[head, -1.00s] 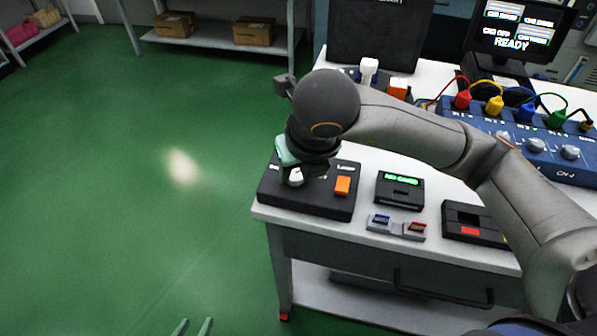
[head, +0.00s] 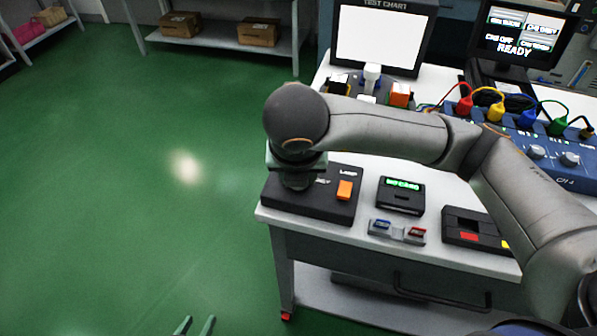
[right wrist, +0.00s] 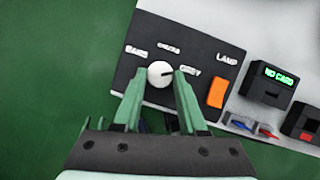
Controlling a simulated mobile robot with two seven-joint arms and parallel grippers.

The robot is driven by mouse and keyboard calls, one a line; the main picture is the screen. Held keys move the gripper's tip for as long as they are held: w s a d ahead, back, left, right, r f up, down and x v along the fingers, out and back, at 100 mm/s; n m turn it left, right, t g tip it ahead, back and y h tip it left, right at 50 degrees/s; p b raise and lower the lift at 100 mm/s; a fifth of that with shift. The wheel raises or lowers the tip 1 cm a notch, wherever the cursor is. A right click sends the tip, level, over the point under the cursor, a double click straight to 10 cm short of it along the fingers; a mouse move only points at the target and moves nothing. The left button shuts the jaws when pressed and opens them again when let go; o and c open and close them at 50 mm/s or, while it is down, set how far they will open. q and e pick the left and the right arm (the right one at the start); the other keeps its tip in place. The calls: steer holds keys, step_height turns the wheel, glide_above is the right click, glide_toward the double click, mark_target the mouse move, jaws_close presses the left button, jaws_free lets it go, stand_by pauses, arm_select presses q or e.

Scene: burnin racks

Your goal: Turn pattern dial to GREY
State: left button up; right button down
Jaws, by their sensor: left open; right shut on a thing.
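The pattern dial is a round white knob (right wrist: 159,73) on a black control box (head: 325,208), with labels BARS at left, a small unreadable one above, and GREY at right. A dark mark on the knob runs right, toward GREY. My right gripper (right wrist: 160,82) has its green fingers on either side of the knob, shut on it; in the head view my wrist hides the knob. My left gripper (head: 195,326) shows only its two green fingertips at the bottom edge, apart and empty, over the floor. The test chart screen (head: 380,38) is plain white.
An orange lamp switch (head: 345,190) sits on the same box, right of the dial. A card reader (head: 401,195) showing NO CARD, small blue and red cards in a holder (head: 397,232) and a blue unit with cables (head: 520,150) stand further right on the bench.

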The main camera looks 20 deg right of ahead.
steer(key=c, duration=0.7)
jaws_free()
steer(key=shift+o, duration=1.2)
steer(key=shift+r, duration=0.45)
steer(key=p+v, duration=0.3)
steer(key=v, duration=0.8)
steer(key=shift+s+r, duration=0.2)
steer(key=shift+r, duration=0.1)
